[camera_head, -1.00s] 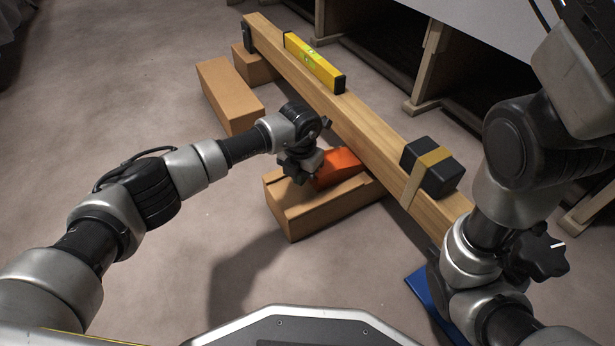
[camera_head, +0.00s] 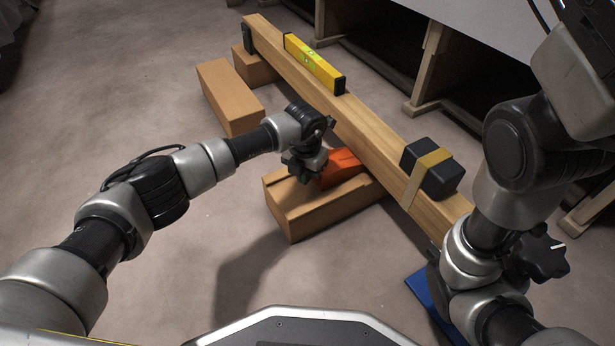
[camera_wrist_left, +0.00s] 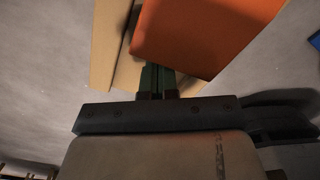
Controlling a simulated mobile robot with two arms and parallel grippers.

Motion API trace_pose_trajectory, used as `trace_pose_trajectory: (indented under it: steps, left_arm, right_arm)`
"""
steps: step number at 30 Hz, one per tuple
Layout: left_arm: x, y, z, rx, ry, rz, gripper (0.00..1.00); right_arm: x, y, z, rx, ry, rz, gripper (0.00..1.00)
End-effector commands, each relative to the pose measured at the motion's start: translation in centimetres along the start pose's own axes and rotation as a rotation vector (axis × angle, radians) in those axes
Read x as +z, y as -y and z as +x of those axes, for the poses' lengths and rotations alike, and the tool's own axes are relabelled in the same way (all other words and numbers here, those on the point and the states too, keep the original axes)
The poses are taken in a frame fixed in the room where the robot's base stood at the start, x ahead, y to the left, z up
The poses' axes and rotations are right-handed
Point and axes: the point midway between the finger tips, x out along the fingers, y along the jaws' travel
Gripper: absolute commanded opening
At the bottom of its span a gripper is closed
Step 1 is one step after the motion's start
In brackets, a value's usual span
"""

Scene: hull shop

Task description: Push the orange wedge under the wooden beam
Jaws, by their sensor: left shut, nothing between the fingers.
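The orange wedge (camera_head: 341,167) lies on a wooden block (camera_head: 318,207), with its far end at the side of the long wooden beam (camera_head: 366,128). I cannot tell how far it reaches under the beam. My left gripper (camera_head: 305,172) is shut and empty at the near end of the wedge. In the left wrist view the wedge (camera_wrist_left: 200,35) fills the top, and the shut fingertips (camera_wrist_left: 157,80) are at its edge, seemingly against it.
A yellow level (camera_head: 314,62) lies on the beam. A black block with a tan strap (camera_head: 432,167) sits on its nearer part. Another wooden block (camera_head: 230,95) lies left of the beam. A blue object (camera_head: 430,300) is on the floor. The floor at left is clear.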

Motion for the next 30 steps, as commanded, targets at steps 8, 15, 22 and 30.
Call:
trace_pose_trajectory:
  steps: [8,15,22,30]
  left_arm:
    - [0.32,0.25,-0.02,0.000,0.001,0.001,0.00]
    - [0.56,0.38,-0.01,0.000,0.001,0.001,0.00]
    - [0.78,0.51,-0.01,0.000,0.001,0.001,0.00]
    - [0.85,0.56,-0.03,-0.001,0.002,0.001,0.00]
  right_arm:
    - [-0.01,0.00,-0.01,0.000,0.000,0.000,0.97]
    - [-0.02,0.01,-0.02,0.000,0.000,0.000,0.97]
    - [-0.02,0.01,-0.03,0.000,-0.001,0.000,0.97]
    - [-0.03,0.01,-0.03,0.000,-0.001,0.000,0.97]
